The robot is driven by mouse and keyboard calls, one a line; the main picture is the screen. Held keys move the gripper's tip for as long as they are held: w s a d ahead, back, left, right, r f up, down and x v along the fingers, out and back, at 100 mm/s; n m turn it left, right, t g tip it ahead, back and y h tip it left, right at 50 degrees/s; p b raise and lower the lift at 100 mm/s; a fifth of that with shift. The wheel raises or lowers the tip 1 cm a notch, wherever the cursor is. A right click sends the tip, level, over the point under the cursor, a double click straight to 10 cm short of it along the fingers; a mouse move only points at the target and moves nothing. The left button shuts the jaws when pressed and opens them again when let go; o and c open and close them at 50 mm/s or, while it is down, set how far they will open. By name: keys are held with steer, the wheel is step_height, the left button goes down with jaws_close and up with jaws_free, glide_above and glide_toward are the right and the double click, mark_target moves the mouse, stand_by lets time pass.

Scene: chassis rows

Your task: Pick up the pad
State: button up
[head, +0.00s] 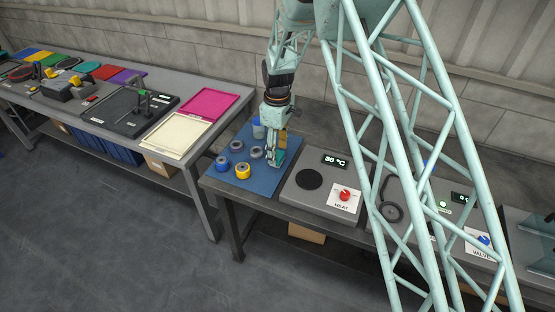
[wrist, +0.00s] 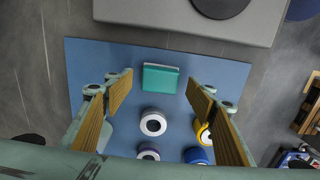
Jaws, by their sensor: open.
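The pad (wrist: 160,79) is a small teal block lying on the blue mat (wrist: 95,60), near the mat's far edge in the wrist view. My gripper (wrist: 159,85) is open, with one ochre-lined finger to each side of the pad's near end in the picture, and nothing is held. In the head view my gripper (head: 273,160) is low over the right part of the mat (head: 262,184). A bit of teal shows beside the fingers there, and the arm end partly hides that area. Whether the fingers are level with the pad is unclear.
Several tape-like rolls share the mat, including a grey one (wrist: 152,122), a blue one (wrist: 196,156) and a yellow one (head: 243,171). The heater plate (head: 308,180) with its red knob stands right of the mat. A table with trays (head: 207,105) is at left.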

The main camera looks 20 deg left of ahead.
mark_target(278, 155)
steer(key=shift+f, duration=1.35)
steer(key=shift+c, duration=0.4)
steer(key=c, duration=0.9)
steer(key=shift+r, duration=0.2)
steer(key=shift+r, duration=4.85)
steer(key=shift+o, duration=1.4)
steer(key=shift+c, duration=0.9)
